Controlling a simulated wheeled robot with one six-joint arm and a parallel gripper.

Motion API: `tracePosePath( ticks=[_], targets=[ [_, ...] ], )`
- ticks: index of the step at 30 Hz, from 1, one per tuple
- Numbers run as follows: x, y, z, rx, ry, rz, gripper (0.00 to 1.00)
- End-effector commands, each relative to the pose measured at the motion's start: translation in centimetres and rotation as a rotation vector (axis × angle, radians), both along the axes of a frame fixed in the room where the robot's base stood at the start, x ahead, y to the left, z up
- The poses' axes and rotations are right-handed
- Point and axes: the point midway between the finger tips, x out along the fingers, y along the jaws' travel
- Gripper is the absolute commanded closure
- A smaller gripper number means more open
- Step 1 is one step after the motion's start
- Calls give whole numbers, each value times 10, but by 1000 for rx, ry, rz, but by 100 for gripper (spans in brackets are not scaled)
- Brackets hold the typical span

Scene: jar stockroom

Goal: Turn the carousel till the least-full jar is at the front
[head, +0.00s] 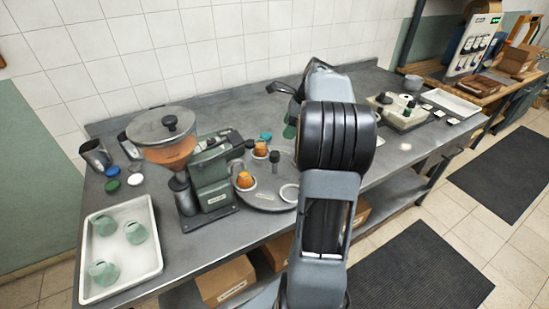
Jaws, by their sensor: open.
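The carousel (262,197) is a round grey turntable on the bench, left of my arm, which hides its right part. A dark upright knob (275,157) stands near its middle. One jar with orange contents (244,180) sits at its left, and another orange jar (260,149) stands farther back. A teal lid (266,136) shows behind that one. An empty pale ring (289,193) is at the front right. A green jar (290,130) is partly hidden by my arm. Fill levels are too small to compare. My gripper (282,90) is open above the bench's back, partly hidden, apart from the carousel.
A white tray (88,285) with 3 green jars is at the left front. Loose lids (135,179) lie behind it. A beige device (399,115) stands to the right.

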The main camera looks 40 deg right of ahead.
Motion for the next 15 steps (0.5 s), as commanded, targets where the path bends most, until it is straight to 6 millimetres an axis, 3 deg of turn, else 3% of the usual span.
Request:
tracePosePath(
  ticks=[15],
  targets=[
    [22,22,-84,11,8,-19,35]
  ],
)
